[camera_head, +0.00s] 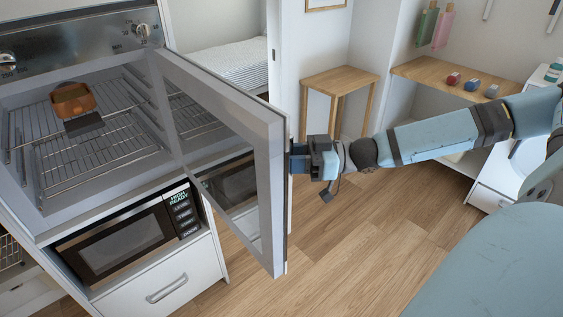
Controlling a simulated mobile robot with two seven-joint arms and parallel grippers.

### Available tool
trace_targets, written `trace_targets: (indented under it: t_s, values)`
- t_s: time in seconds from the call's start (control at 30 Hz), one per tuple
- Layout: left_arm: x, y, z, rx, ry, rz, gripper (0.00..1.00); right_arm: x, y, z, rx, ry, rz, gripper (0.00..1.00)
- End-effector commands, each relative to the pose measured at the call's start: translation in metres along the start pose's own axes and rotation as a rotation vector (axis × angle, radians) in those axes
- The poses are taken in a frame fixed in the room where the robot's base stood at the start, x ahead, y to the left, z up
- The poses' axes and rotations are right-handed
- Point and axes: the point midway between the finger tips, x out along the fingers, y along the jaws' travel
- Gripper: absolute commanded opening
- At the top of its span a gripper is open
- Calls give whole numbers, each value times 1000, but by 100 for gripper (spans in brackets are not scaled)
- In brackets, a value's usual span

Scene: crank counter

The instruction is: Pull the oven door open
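The oven door (262,130) stands wide open, swung out to the right on its side hinge, with its glass and inner frame showing. The oven (85,140) is open to view, with wire racks and an orange-brown dish (72,99) inside. My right gripper (298,159) is at the outer side of the door, by its free edge. The door's handle and the fingertips are largely hidden behind the door, so I cannot tell whether the fingers hold it. My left gripper is not in view.
A microwave (125,240) sits below the oven, above a white drawer (165,290). A wooden stool (340,82) stands behind the door. A wooden shelf (425,72) holds small red and blue blocks. The wooden floor (350,250) right of the door is clear.

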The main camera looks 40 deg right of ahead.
Motion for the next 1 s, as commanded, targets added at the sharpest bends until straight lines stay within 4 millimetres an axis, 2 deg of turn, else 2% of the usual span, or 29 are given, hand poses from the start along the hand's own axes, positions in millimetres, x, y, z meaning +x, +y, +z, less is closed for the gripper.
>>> trace_targets:
  t_s: [0.13, 0.57, 0.6, 0.67, 1.0]
  values:
    - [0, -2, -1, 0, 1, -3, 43, -4, 7, -2, -7, 2, 5, 0]
    - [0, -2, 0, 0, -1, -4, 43, -4, 8, -3, -9, 3, 5, 0]
    - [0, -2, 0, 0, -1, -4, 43, -4, 8, -3, -9, 3, 5, 39]
    - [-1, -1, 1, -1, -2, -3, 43, -4, 7, -3, -8, 3, 4, 51]
    - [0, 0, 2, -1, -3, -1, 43, -7, 6, 0, -3, 0, 2, 51]
